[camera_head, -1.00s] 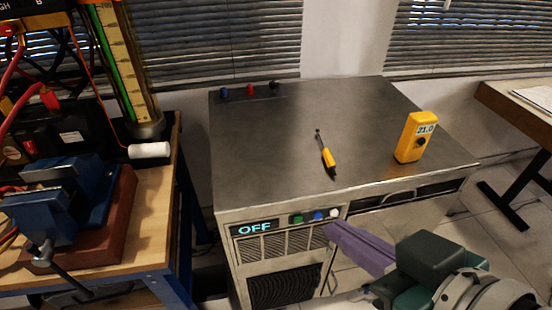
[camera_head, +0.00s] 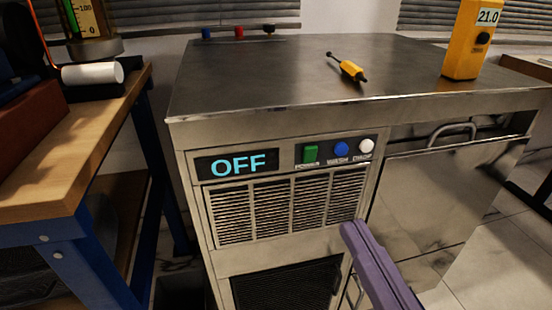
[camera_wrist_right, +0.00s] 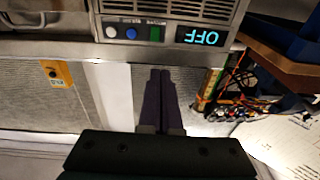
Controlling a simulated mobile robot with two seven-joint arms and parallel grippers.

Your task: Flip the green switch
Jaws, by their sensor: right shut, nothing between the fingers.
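The green switch (camera_head: 310,153), labelled POWER, sits on the front panel of a metal cabinet (camera_head: 290,95). A lit display (camera_head: 237,164) left of it reads OFF. A blue button (camera_head: 341,149) and a white button (camera_head: 366,146) sit to its right. My right gripper (camera_head: 352,232) is shut and empty, below and right of the green switch and apart from it. The wrist view is upside down; there the green switch (camera_wrist_right: 156,34) shows beyond the purple fingers (camera_wrist_right: 160,76). My left gripper is not in view.
A yellow screwdriver (camera_head: 350,69) and a yellow meter (camera_head: 466,40) reading 21.0 are on the cabinet top. A wooden workbench (camera_head: 70,170) with a blue frame stands at the left. A metal handle (camera_head: 452,132) sticks out from the cabinet's right front.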

